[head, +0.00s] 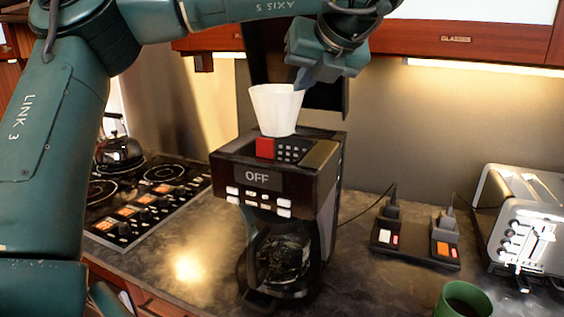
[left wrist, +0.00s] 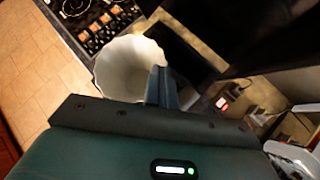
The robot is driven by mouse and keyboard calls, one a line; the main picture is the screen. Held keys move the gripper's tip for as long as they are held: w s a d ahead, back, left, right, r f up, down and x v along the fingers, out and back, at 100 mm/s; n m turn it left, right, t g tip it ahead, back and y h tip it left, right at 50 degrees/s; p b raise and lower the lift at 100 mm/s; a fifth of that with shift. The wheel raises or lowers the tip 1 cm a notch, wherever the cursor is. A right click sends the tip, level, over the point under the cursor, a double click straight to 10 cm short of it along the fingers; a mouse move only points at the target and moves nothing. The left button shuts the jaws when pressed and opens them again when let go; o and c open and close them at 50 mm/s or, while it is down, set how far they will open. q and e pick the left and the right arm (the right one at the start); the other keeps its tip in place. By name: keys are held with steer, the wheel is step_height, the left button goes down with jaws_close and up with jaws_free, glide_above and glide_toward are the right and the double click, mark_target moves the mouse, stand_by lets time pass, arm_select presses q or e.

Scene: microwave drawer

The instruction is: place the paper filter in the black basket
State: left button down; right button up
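The white paper filter (head: 276,108) is upright, with its wide mouth up, over the top of the black coffee maker (head: 262,182). My left gripper (head: 304,82) is at the filter's upper right rim. In the left wrist view the fingers (left wrist: 160,88) are close together on the rim of the filter (left wrist: 125,68), whose open inside shows. I cannot make out the black basket; the filter and the machine's top hide where it may be. Whether the filter's bottom touches anything is unclear. My right gripper is not in view.
A dark upright panel (head: 326,98), perhaps the raised lid, stands behind the filter. A glass carafe (head: 282,258) sits in the machine, which reads OFF. A stove with a kettle (head: 120,150) is left; a power strip (head: 414,246), toaster (head: 520,225) and green mug (head: 463,300) are right.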

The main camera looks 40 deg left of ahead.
arm_select(q)
step_height(320, 180, down, 8)
steer(key=shift+f+p, duration=0.2)
steer(key=shift+p, duration=0.6)
steer(key=shift+f, duration=0.35)
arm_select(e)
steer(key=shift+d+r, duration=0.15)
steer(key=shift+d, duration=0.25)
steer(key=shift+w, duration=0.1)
arm_select(q)
steer(key=shift+f+b, duration=0.25)
steer(key=shift+b, duration=0.15)
steer(key=c, duration=2.2)
jaws_free()
steer(key=shift+r, duration=0.15)
steer(key=c, duration=1.8)
jaws_free()
steer(key=shift+o, duration=0.2)
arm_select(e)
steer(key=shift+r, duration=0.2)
